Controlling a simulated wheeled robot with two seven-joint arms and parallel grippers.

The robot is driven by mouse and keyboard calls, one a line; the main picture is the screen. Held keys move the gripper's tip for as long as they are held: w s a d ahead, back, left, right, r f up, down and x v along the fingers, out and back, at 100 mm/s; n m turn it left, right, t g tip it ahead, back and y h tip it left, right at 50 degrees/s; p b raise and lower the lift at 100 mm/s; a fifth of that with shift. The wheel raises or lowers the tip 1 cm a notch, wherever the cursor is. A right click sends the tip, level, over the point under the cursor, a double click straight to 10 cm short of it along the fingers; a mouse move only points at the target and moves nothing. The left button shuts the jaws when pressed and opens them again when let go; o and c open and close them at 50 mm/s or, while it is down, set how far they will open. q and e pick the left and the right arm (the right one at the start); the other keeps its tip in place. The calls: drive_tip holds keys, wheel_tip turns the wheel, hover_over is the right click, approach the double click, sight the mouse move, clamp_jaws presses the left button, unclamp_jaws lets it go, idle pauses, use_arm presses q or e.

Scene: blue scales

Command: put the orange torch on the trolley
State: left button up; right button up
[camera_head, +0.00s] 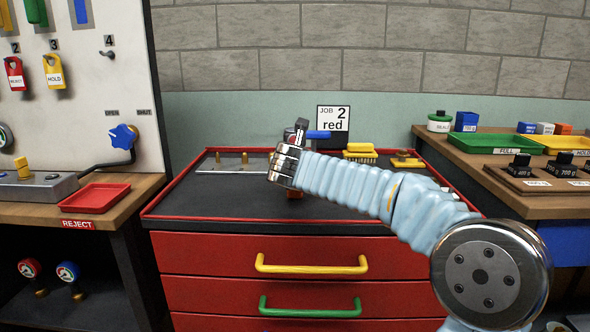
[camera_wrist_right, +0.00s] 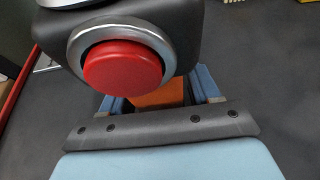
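My right arm reaches in from the right over the red trolley (camera_head: 205,232). My right gripper (camera_wrist_right: 160,95) is low over its dark top and mostly hidden behind the arm's chrome wrist in the head view. In the wrist view, an orange body, apparently the orange torch (camera_wrist_right: 158,97), is between the blue fingers, which appear closed around it. A dark head with a silver ring and red disc (camera_wrist_right: 122,66) is above it and seems to belong to the torch. Contact with the trolley top is unclear. My left gripper is not in view.
A yellow brush (camera_head: 360,149) and another yellow item (camera_head: 407,161) lie at the trolley's back right. A metal strip with brass pieces (camera_head: 222,168) is at back left. A red reject tray (camera_head: 95,198) is left; a bench with trays and weights (camera_head: 520,167) is right.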

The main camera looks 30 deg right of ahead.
drive_tip(key=shift+o, duration=0.5)
drive_tip(key=shift+r, duration=0.15)
drive_tip(key=shift+s+a+r, duration=0.1)
drive_tip(key=shift+s, duration=0.05)
drive_tip(key=v, duration=1.1)
drive_tip(key=shift+s+a+b, duration=0.15)
drive_tip(key=shift+s+b, duration=0.1)
drive_tip(key=shift+b, duration=0.1)
